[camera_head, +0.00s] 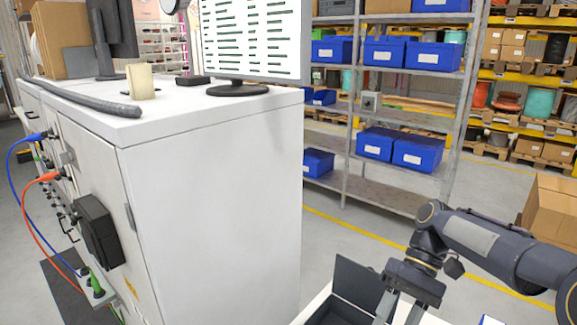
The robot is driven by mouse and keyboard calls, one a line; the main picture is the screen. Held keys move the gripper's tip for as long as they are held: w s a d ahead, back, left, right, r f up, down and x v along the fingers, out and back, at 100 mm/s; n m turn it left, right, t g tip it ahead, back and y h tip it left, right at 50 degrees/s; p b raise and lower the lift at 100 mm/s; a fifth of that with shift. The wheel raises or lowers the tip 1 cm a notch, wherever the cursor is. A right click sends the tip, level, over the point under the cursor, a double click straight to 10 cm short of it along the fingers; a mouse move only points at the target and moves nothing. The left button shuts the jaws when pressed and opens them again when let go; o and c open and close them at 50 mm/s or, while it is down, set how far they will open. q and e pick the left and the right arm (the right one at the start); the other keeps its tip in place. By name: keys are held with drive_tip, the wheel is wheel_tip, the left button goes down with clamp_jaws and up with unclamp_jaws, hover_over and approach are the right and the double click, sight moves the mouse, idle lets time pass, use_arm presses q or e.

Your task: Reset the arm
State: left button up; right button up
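My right arm (480,243) comes in from the right, dark grey and bent, with its wrist pointing down. My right gripper (398,315) hangs over a white surface (435,320) at the bottom edge. Its two fingers stand apart with white showing between them, so it looks open and empty; the tips are near or past the frame edge. A dark open box (357,283) with a raised lid is just left of the gripper. My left gripper is not in view.
A white cabinet (215,190) fills the left, with a monitor (250,40) on top. Blue and orange cables (28,205) plug into its left side. Metal shelving (400,115) with blue bins stands behind. A cardboard box (552,212) is at the right. Open floor lies between.

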drive_tip(key=s+f+m+t+h, duration=0.1)
drive_tip(key=s+t, duration=0.5)
drive_tip(key=s, duration=0.2)
drive_tip(key=s+d+f+m+t+h, duration=0.1)
drive_tip(key=s+f+t, duration=0.1)
drive_tip(key=s+t, duration=0.4)
drive_tip(key=shift+s+d+f, duration=0.15)
drive_tip(key=shift+s+f, duration=0.1)
drive_tip(key=shift+s, duration=1)
drive_tip(key=shift+c, duration=0.9)
drive_tip(key=shift+w, duration=0.1)
drive_tip(key=shift+c, duration=0.3)
